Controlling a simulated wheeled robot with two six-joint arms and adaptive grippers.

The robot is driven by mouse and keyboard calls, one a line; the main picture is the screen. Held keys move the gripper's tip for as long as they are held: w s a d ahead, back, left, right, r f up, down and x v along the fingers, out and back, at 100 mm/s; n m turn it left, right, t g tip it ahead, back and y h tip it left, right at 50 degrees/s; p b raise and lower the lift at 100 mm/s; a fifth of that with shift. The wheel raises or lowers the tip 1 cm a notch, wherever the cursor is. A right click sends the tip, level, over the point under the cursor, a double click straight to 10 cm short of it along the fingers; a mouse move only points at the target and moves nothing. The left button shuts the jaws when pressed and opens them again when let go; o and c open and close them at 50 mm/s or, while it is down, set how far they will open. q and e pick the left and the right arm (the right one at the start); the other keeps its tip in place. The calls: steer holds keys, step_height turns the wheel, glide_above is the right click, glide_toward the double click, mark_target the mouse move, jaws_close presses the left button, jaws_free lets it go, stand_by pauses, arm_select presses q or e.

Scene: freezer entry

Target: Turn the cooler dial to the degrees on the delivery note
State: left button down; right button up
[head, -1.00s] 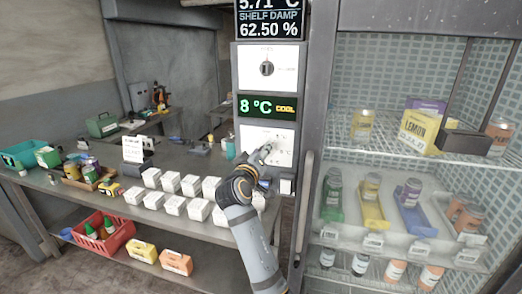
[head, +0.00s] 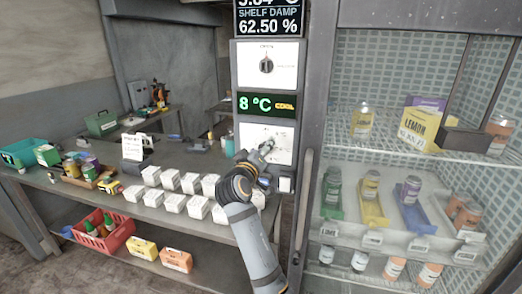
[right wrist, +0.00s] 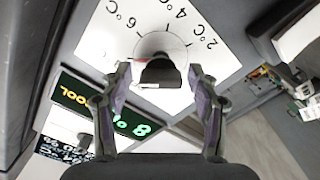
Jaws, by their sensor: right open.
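The cooler dial (right wrist: 161,73) is a dark knob on a white plate in the right wrist view. The plate is marked 2, 4 and 6 °C around it. In the head view the lower white plate (head: 282,152) is partly covered by my right gripper (head: 266,148). My right gripper is open, with one finger on each side of the knob. I cannot tell whether the fingers touch it. A green display (head: 267,104) above the plate reads 8 °C COOL. A white printed card (head: 133,147) stands on the bench; its text is too small to read. My left gripper is not in view.
A second dial (head: 266,66) sits above the display. A glass-fronted cold cabinet (head: 400,85) with jars stands to the right, its handle (head: 303,205) close to the panel. Rows of white boxes (head: 173,203) fill the bench front at left.

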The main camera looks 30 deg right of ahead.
mark_target(264, 114)
step_height(264, 114, up, 10)
steer(key=shift+f, duration=0.1)
stand_by(0.6)
